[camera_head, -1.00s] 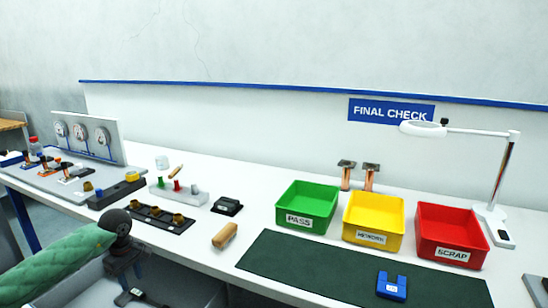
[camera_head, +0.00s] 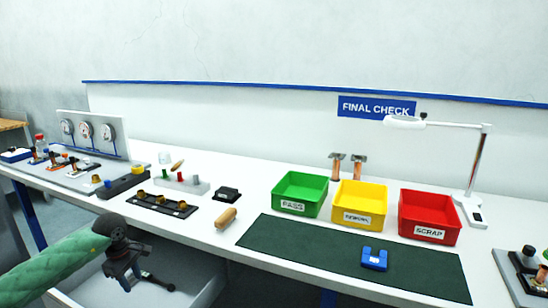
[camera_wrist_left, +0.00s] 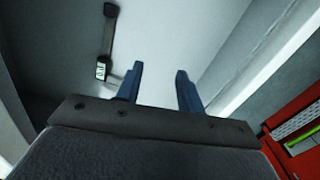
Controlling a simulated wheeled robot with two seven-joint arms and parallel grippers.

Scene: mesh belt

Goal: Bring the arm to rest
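My left arm, in a green padded sleeve, comes in at the lower left of the head view. Its left gripper (camera_head: 145,284) hangs in front of the white bench, below the level of the bench top, over a grey bin-like space. In the left wrist view the left gripper (camera_wrist_left: 160,85) has two blue fingers that stand apart with nothing between them. My right gripper is in neither view.
The white bench (camera_head: 235,185) carries a green bin (camera_head: 292,207), a yellow bin (camera_head: 358,219) and a red bin (camera_head: 428,232). A dark green mat (camera_head: 310,250) holds a blue block (camera_head: 374,259). A wooden handle (camera_head: 226,217) lies near the front edge.

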